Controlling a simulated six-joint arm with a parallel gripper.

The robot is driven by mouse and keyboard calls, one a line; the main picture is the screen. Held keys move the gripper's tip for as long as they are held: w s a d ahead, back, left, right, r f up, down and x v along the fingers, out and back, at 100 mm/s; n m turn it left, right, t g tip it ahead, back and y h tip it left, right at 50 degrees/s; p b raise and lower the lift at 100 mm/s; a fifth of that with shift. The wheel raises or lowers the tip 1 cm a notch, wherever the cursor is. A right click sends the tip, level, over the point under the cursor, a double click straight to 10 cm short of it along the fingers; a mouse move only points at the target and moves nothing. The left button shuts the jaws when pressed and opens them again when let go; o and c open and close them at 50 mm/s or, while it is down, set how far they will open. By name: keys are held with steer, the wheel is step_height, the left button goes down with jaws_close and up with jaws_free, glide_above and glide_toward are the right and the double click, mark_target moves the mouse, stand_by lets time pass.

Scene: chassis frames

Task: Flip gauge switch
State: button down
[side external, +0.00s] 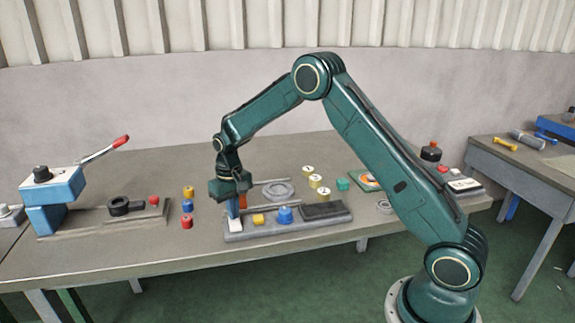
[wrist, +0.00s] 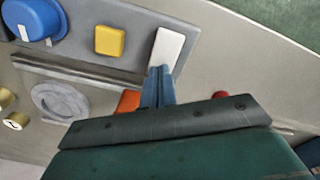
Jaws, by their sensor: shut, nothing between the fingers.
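A grey panel (side external: 290,229) lies on the bench. It carries a white rectangular switch (side external: 236,226) at its left end, a yellow square button (side external: 258,219), a blue knob (side external: 285,215) and a dark ribbed area at the right. In the wrist view the white switch (wrist: 168,48) sits beside the yellow button (wrist: 109,40) and the blue knob (wrist: 32,18). My gripper (side external: 234,214) is shut and empty, pointing down at the white switch. In the wrist view its blue fingertips (wrist: 160,70) overlap the switch's near end; I cannot tell whether they touch it. No gauge is clearly recognisable.
Behind the panel lie a round grey disc (side external: 278,190) and an orange piece (wrist: 128,101) close to my fingers. Several small coloured cylinders (side external: 187,206) stand to the left. A blue press (side external: 54,195) with a red-tipped lever stands at far left. The bench's front edge is near.

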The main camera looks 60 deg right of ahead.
stand_by(0.4)
steer(key=shift+r, duration=3.4)
steer(key=shift+r, duration=0.1)
steer(key=s+a+r+n+t, duration=0.1)
steer(key=s+a+r+t, duration=0.25)
steer(key=s+r, duration=1.25)
steer(key=s+a+n+t, duration=0.2)
steer(key=s+a, duration=0.1)
steer(key=s, duration=1.5)
steer(key=shift+s, duration=0.4)
